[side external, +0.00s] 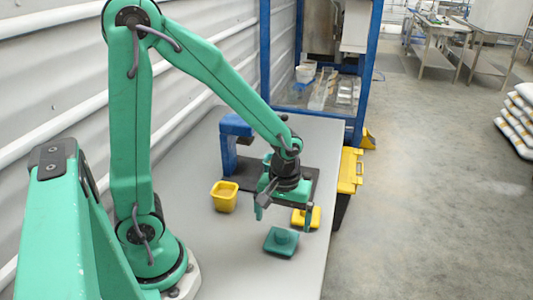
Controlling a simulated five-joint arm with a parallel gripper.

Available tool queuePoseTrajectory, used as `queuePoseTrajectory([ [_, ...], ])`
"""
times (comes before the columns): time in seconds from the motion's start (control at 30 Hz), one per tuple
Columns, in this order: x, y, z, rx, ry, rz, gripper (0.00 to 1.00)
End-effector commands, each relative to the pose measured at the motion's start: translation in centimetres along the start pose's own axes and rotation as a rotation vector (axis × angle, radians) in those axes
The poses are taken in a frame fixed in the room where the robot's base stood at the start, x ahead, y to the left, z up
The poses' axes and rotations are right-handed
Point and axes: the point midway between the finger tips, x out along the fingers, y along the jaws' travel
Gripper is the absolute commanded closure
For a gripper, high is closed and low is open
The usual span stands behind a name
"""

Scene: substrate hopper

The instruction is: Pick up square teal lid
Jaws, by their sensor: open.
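The square teal lid (281,242) lies flat on the grey table, with a raised round knob in its middle. My gripper (282,219) hangs above and slightly behind the lid, pointing down. Its two fingers are spread apart, one to the left and one to the right. Nothing shows between the fingers, and the gripper looks apart from the lid. How high the fingertips are above the table is hard to tell from this one view.
A yellow square lid (307,216) lies just behind the teal one, partly behind a finger. A yellow cup-like container (225,196) stands to the left. A blue stand (229,143) on a dark base is behind. The grey table (225,260) is clear in front.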

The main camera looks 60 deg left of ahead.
Motion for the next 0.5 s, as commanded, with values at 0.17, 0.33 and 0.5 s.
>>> queuePoseTrajectory([
  [0.17,0.7,0.0,0.0,0.000,0.000,0.000,0.04],
  [0.33,0.8,0.0,0.0,0.000,0.000,0.000,0.04],
  [0.5,1.6,-0.1,0.0,0.000,-0.001,-0.001,0.04],
])
